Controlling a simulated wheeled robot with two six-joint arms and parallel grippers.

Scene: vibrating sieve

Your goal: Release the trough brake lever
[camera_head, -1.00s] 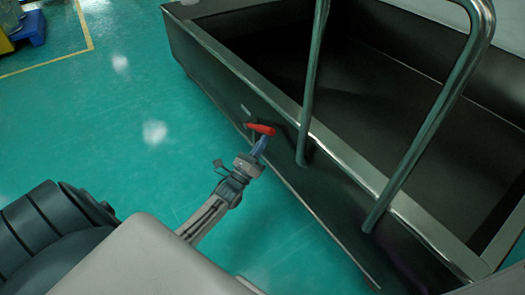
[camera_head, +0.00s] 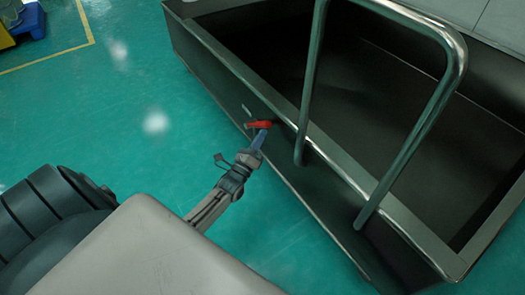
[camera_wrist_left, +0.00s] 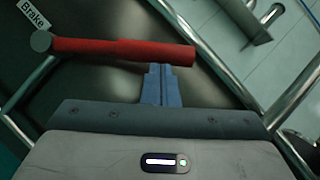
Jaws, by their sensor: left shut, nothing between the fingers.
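The red brake lever (camera_head: 259,124) sticks out from the side wall of the dark metal trough (camera_head: 215,75). In the left wrist view the lever (camera_wrist_left: 125,51) lies nearly level, with its grey pivot at the left beside a white "Brake" label (camera_wrist_left: 33,15). My left gripper (camera_head: 262,136) is shut and empty. Its blue fingertips (camera_wrist_left: 159,70) are together just below the lever's free right end in the wrist view. They are close to the lever; I cannot tell whether they touch it. My right gripper is not in view.
A bent metal handrail (camera_head: 437,108) rises from the trough's near side, right of the lever. The green floor (camera_head: 110,120) left of the trough is clear. A blue and yellow object (camera_head: 25,20) stands at the far left.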

